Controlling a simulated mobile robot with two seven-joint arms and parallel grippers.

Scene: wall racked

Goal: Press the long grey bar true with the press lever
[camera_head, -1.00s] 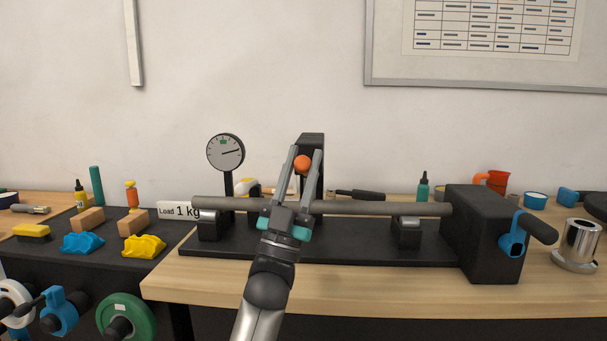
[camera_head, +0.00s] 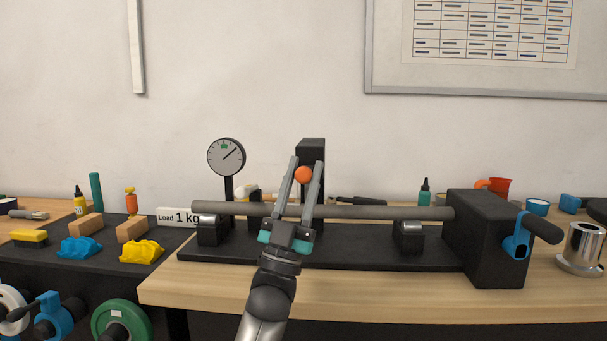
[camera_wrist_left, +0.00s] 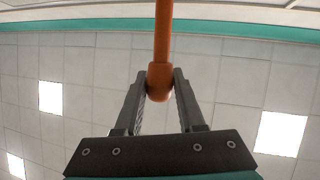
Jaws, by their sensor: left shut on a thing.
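The long grey bar (camera_head: 385,212) lies level across two roller supports, the left one (camera_head: 209,230) and the right one (camera_head: 409,236), on a black base. The press lever's orange knob (camera_head: 304,175) stands in front of the black press post (camera_head: 312,150). My left gripper (camera_head: 304,172) is shut on this knob, its fingers passing up in front of the bar and hiding part of it. In the left wrist view the orange lever (camera_wrist_left: 163,35) ends in the knob between the fingertips. The dial gauge (camera_head: 226,157) has its needle to the upper right, right of a green mark. My right gripper is not in view.
A black box with a handle (camera_head: 485,235) stands at the bar's right end. A "Load 1 kg" sign (camera_head: 178,217) stands at the left end. Wooden blocks (camera_head: 132,229) and blue and yellow lumps lie further left. The bench front (camera_head: 380,285) is clear.

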